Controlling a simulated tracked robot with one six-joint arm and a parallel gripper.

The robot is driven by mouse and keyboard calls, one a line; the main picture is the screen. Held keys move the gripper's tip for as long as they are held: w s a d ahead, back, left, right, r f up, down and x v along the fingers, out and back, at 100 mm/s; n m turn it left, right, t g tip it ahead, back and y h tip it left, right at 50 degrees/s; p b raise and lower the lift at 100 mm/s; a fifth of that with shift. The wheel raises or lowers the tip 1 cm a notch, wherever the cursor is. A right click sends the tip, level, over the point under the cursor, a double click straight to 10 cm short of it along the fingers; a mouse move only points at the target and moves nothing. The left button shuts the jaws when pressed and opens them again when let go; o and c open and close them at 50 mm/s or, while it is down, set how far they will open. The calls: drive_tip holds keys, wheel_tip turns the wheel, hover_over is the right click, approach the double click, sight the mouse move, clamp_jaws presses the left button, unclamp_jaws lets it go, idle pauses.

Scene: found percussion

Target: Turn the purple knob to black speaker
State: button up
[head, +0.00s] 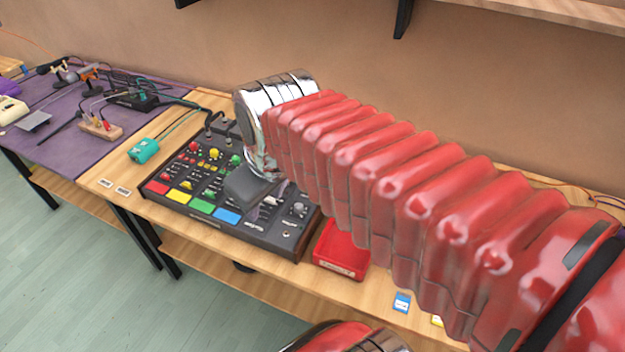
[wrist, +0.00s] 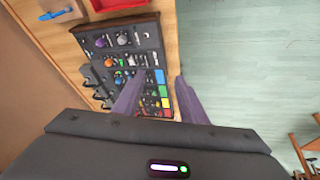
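The purple knob (wrist: 101,42) sits near the upper left corner of the dark mixer panel (wrist: 143,45) in the wrist view. I cannot make out its pointer or a black speaker mark beside it. In the head view I cannot pick out the knob; my arm covers part of the mixer (head: 285,240). My gripper (wrist: 160,77) has two purple-grey fingers, apart with nothing between them. They hang over the coloured-button side of the mixer, away from the purple knob. In the head view the dark gripper body (head: 245,185) is above the mixer's middle.
A grey knob (wrist: 123,38), an orange knob (wrist: 118,63) and several coloured buttons crowd the panel. A red tray (head: 340,250) stands close to the mixer's right end. A teal box (head: 143,151) lies to its left. Green floor is open before the table.

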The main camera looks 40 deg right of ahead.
drive_tip(key=w+d+f+n+g, duration=0.2)
drive_tip(key=w+d+f+n, duration=0.1)
drive_tip(key=w+d+n, duration=0.3)
drive_tip(key=w+d+f+n+g, duration=0.2)
drive_tip(key=w+d+f+n, duration=0.2)
drive_tip(key=w+d, duration=0.5)
drive_tip(key=d+n, duration=0.2)
drive_tip(key=d, duration=0.4)
drive_tip(key=shift+w+g, duration=0.3)
drive_tip(key=shift+w, duration=0.05)
drive_tip(key=shift+f, duration=0.25)
wheel_tip(320, 180, down, 14)
drive_tip(key=shift+r, duration=0.25)
drive_tip(key=shift+c, duration=0.2)
drive_tip(key=c, duration=0.9)
drive_tip(key=shift+d, duration=0.15)
clamp_jaws()
